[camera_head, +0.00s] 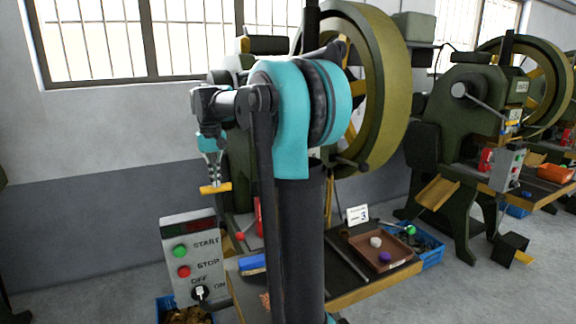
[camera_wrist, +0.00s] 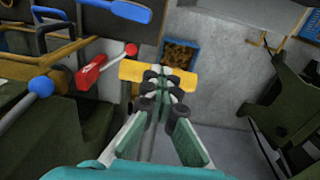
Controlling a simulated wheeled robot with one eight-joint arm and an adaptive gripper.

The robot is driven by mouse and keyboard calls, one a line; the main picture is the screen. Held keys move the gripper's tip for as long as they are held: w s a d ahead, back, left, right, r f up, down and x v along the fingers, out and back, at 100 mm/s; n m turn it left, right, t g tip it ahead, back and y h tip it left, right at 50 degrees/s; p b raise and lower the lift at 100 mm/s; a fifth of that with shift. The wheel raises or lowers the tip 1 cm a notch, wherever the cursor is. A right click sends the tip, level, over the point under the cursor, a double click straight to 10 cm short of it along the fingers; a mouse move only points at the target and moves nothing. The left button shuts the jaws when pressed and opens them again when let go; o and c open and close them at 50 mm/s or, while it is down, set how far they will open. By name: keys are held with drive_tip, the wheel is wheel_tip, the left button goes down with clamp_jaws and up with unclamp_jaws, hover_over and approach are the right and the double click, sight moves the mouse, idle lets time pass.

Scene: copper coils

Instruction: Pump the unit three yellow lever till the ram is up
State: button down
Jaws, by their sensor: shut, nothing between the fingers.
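My gripper (camera_head: 211,168) is left of the press, with its fingers pointing down. In the wrist view my gripper (camera_wrist: 160,85) is shut, its fingertips together. A short yellow bar (camera_head: 215,188) shows right at the fingertips, above the control box. In the wrist view the yellow bar (camera_wrist: 131,71) shows on both sides of the fingertips; I cannot tell whether it is the lever or whether they touch. The unit three sign (camera_head: 357,214) stands on the press table. My arm hides much of the press, and I cannot make out the ram.
A control box (camera_head: 192,255) with START and STOP buttons stands at the front left. A blue bin (camera_head: 183,311) with copper coils is below it. A brown tray (camera_head: 415,262) lies on the table. A red-knobbed lever (camera_wrist: 131,49) and a blue-knobbed one (camera_wrist: 41,86) are near my gripper.

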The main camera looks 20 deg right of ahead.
drive_tip(key=shift+w+f, duration=0.35)
drive_tip(key=shift+f, duration=0.25)
drive_tip(key=shift+w+f, duration=0.35)
drive_tip(key=shift+f, duration=0.2)
drive_tip(key=shift+w, duration=0.1)
drive_tip(key=shift+w+f, duration=0.8)
drive_tip(key=shift+w, duration=0.15)
drive_tip(key=s+r, duration=0.7)
drive_tip(key=r, duration=0.6)
drive_tip(key=shift+s, duration=0.4)
wheel_tip(320, 180, up, 7)
